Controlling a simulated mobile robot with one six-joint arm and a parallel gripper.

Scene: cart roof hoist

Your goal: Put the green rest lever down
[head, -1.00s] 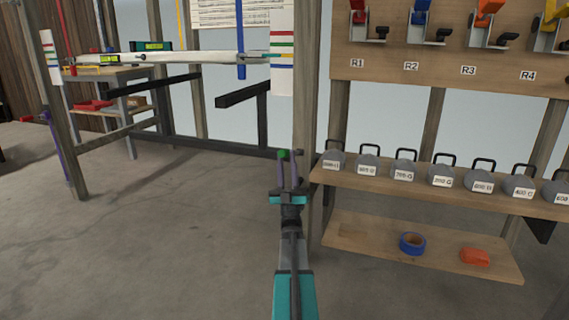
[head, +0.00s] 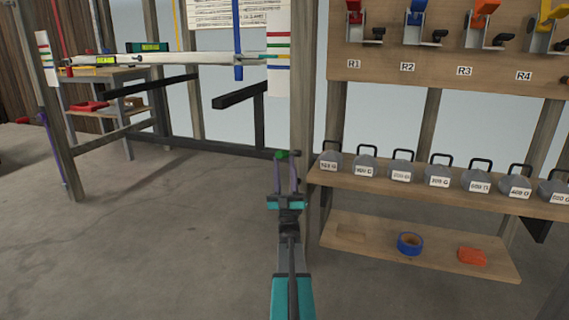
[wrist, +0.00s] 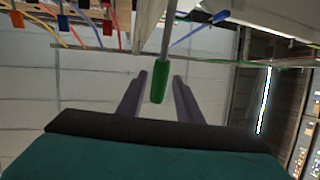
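In the wrist view the green grip (wrist: 159,82) hangs at the end of a thin grey rod. My gripper (head: 287,158) points up and away from me. Its two purple-grey fingers (wrist: 159,77) are apart, one on each side of the green grip, with a gap showing on both sides. How deep the grip lies between the fingers is hard to tell.
A pale beam (head: 190,58) runs across the frame at left. A wooden post (head: 303,110) stands close to my gripper's right. Right of it are a shelf of labelled weights (head: 400,172), a lower shelf with blue tape (head: 410,243), and a hook board (head: 430,70).

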